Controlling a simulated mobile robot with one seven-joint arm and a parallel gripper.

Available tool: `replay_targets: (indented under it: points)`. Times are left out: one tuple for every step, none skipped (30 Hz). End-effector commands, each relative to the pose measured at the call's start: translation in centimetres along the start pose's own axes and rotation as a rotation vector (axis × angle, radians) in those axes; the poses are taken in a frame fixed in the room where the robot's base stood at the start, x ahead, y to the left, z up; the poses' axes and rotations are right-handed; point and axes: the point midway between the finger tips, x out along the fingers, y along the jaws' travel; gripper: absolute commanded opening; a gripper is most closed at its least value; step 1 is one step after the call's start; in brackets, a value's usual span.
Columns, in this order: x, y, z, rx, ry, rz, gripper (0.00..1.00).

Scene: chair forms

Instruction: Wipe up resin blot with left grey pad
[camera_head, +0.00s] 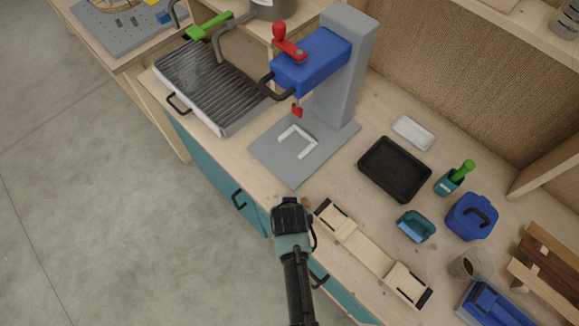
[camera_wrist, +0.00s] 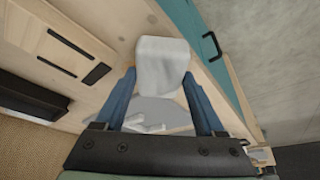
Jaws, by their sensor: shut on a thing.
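My gripper (camera_wrist: 160,74) is shut on a pale grey pad (camera_wrist: 162,58), which sits between the two blue fingers in the wrist view. In the head view my gripper (camera_head: 291,203) is over the front edge of the bench, left of a wooden jig, and the pad is hidden beneath it. Another pale, whitish pad-like block (camera_head: 413,132) lies at the back of the bench, behind a black tray. I cannot make out the resin blot for certain in either view.
The blue drill press (camera_head: 313,62) stands behind my gripper on its grey base (camera_head: 272,153). A ridged plate (camera_head: 205,82) is at left.

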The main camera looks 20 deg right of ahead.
Motion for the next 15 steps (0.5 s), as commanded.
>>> replay_targets:
  points:
    - [0.17,0.0,0.05,0.0,0.0,0.0,0.27]
    - [0.23,0.0,0.07,0.0,0.0,0.0,0.27]
    - [0.3,0.0,0.1,0.0,0.0,0.0,0.27]
    - [0.36,0.0,0.13,0.0,0.0,0.0,0.27]
    - [0.42,0.0,0.15,0.0,0.001,0.0,0.27]
    - [0.49,0.0,0.18,0.0,0.001,0.0,0.27]
    - [0.54,0.0,0.2,0.0,0.001,0.0,0.27]
    - [0.6,-0.01,0.22,0.0,0.001,0.0,0.27]
    - [0.67,-0.01,0.25,0.0,0.001,0.0,0.27]
    - [0.73,-0.01,0.27,0.0,0.001,0.0,0.27]
    - [0.78,-0.01,0.3,0.0,0.001,0.0,0.27]
    - [0.86,-0.01,0.33,0.0,0.001,0.0,0.27]
    - [0.91,-0.02,0.35,0.0,0.001,0.0,0.27]
    - [0.97,-0.02,0.37,0.0,0.001,0.0,0.27]
    - [0.97,-0.02,0.37,0.0,0.001,0.0,0.27]
